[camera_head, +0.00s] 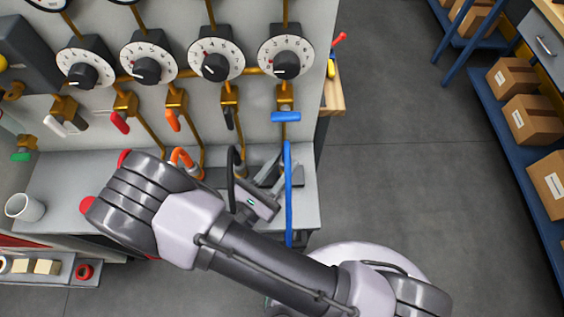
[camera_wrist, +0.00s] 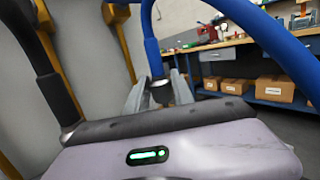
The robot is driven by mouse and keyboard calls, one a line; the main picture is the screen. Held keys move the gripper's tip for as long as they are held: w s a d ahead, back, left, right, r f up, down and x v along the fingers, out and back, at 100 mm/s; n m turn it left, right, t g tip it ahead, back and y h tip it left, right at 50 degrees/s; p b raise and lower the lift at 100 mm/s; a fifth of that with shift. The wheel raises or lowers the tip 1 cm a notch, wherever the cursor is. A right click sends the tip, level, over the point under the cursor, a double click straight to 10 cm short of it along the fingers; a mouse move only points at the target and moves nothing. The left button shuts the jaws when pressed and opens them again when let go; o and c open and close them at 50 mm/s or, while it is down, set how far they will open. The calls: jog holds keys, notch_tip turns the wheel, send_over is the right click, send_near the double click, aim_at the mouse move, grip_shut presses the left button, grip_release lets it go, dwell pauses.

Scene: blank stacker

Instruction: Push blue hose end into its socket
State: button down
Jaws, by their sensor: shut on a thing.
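The blue hose (camera_head: 288,205) runs down past the right side of the grey ledge in the head view. In the wrist view the blue hose (camera_wrist: 151,45) rises from a dark end collar (camera_wrist: 160,92), and a blue length arcs away to the right. My gripper (camera_head: 278,172) is over the right end of the ledge. In the wrist view its grey fingers (camera_wrist: 159,98) are shut on the blue hose end at the collar, one finger on each side. The tip below the fingers and the blue hose's socket are hidden, so I cannot tell whether they touch.
A black hose (camera_wrist: 48,85) stands close left of my gripper, with an orange hose (camera_head: 183,157) further left. A blue valve handle (camera_head: 286,117) is above on the panel. A white mug (camera_head: 25,207) sits on the ledge's left end. Open floor (camera_head: 400,150) lies to the right.

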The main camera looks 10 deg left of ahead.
jog(key=shift+f+b, duration=0.45)
jog(key=shift+f, duration=0.25)
jog(key=c, duration=1)
grip_release()
jog(key=p+v, duration=0.3)
jog(key=v, duration=1.4)
jog(key=shift+s, duration=0.3)
